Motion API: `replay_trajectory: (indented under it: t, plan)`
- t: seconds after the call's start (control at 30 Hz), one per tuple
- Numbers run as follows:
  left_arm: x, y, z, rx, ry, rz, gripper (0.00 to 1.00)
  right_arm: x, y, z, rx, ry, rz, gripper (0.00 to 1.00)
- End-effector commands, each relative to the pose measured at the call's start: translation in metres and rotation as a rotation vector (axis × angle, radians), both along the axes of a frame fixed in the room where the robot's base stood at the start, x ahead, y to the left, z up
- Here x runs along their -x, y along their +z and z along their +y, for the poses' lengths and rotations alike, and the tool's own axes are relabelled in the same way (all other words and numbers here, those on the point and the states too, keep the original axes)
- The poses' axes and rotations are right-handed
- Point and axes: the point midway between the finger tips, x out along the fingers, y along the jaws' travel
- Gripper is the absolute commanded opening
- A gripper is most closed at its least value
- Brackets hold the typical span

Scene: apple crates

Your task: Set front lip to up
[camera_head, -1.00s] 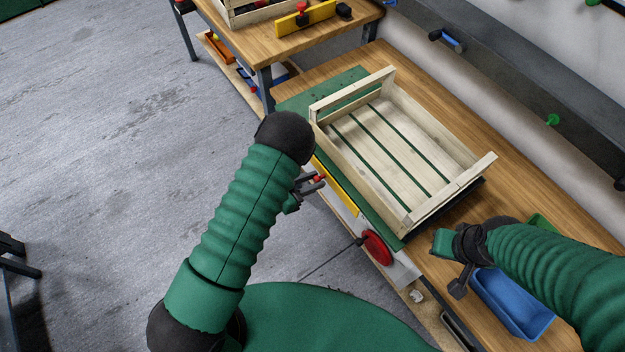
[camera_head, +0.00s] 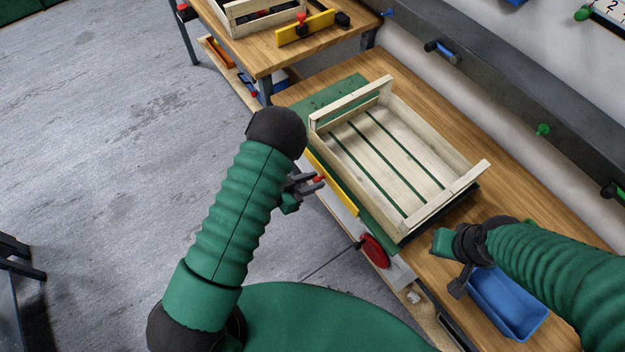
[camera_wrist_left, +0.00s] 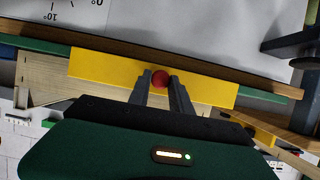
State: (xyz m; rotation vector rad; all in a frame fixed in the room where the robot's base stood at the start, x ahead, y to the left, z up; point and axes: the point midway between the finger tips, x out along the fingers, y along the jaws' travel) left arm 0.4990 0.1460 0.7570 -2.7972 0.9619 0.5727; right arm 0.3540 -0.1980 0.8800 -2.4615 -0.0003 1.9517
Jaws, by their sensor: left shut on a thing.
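The front lip (camera_head: 341,194) is a yellow bar with a red knob (camera_head: 319,179), along the front edge of the green board under the crate in the head view. It also spans the left wrist view (camera_wrist_left: 105,66), across a green edge, with the red knob (camera_wrist_left: 160,78) at its middle. My left gripper (camera_head: 312,184) is at the lip's front side. In the left wrist view its two fingers (camera_wrist_left: 160,84) close on either side of the red knob. My right gripper (camera_head: 457,290) hangs over the bench near the blue bin; its finger opening is unclear.
A slatted wooden crate (camera_head: 452,192) sits tilted on the green board (camera_head: 350,88). A red round handwheel (camera_head: 374,250) is on the bench front. A blue bin (camera_head: 505,325) stands at the right. A second bench (camera_head: 232,50) behind carries another crate and yellow lip.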

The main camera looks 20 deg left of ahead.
Motion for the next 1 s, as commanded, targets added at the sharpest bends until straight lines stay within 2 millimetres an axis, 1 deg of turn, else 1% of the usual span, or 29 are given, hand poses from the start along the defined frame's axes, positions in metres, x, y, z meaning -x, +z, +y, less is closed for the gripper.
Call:
replay_trajectory:
  t: [0.03, 0.23, 0.27, 0.3, 0.4, 0.83, 0.93, 1.0]
  plan:
    - [-0.002, 0.005, 0.001, 0.006, 0.002, -0.012, 0.00, 0.000, 0.001, 0.000, 0.000, 0.000, 0.001, 0.00]
    - [-0.002, 0.005, 0.001, 0.006, 0.002, -0.017, 0.00, 0.000, -0.001, 0.000, 0.000, 0.000, 0.001, 0.00]
    - [-0.002, 0.005, 0.001, 0.006, 0.002, -0.017, 0.29, 0.000, -0.001, 0.000, 0.000, 0.000, 0.001, 0.00]
    - [-0.002, 0.005, 0.001, 0.006, 0.002, -0.017, 0.34, 0.000, -0.001, 0.000, 0.000, 0.000, 0.001, 0.00]
    - [-0.002, 0.004, 0.000, 0.006, 0.001, -0.014, 0.46, 0.000, -0.001, 0.000, 0.000, 0.000, 0.001, 0.00]
    - [0.000, 0.003, 0.001, 0.005, 0.001, -0.009, 0.46, 0.000, -0.001, 0.000, 0.000, 0.000, 0.001, 0.00]
    - [0.008, 0.007, 0.008, 0.004, 0.002, -0.008, 0.46, 0.000, 0.000, 0.000, 0.000, 0.000, 0.001, 0.00]
    - [0.018, 0.013, 0.017, 0.005, 0.005, -0.007, 0.46, 0.000, 0.002, 0.000, 0.000, 0.000, 0.001, 0.00]
